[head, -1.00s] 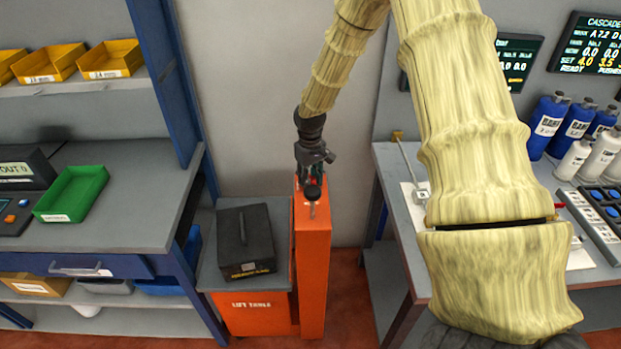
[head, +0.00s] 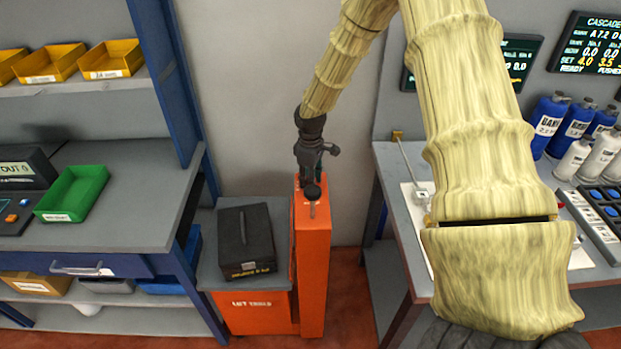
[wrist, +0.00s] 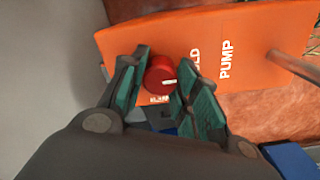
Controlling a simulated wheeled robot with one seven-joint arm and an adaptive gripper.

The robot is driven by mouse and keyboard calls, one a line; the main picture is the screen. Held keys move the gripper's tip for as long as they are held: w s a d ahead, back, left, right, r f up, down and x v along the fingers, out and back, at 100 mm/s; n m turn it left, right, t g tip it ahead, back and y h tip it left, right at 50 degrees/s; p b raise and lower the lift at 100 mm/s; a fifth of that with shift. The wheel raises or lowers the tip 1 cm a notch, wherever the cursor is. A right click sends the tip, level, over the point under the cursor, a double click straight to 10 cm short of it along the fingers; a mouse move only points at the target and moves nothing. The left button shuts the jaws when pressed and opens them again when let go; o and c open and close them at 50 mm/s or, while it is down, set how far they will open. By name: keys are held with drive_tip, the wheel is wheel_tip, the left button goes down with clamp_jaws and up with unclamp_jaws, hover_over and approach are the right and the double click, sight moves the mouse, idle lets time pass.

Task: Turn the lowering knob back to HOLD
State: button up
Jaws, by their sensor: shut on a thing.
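The lowering knob (wrist: 160,77) is red with a white pointer mark and sits on the orange lift column. In the wrist view, the mark points to the right of the picture, and the knob lies between my gripper's green pads. My gripper (wrist: 164,88) is shut on it. Beside the knob, a label ending in "OLD" (wrist: 195,60) is partly covered by a finger; a small label (wrist: 158,99) below is partly hidden. In the head view, my gripper (head: 313,180) is at the top of the orange column (head: 313,260), where the knob is hidden.
"PUMP" is printed on the column, and a rod (wrist: 296,66) sticks out nearby. A dark case (head: 245,240) rests on the lift table to the left. Benches flank the column.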

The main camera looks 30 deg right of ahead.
drive_tip(key=shift+d+r, duration=0.1)
drive_tip(key=o, duration=1)
wheel_tip(320, 180, up, 12)
drive_tip(key=shift+f, duration=0.1)
idle(0.7)
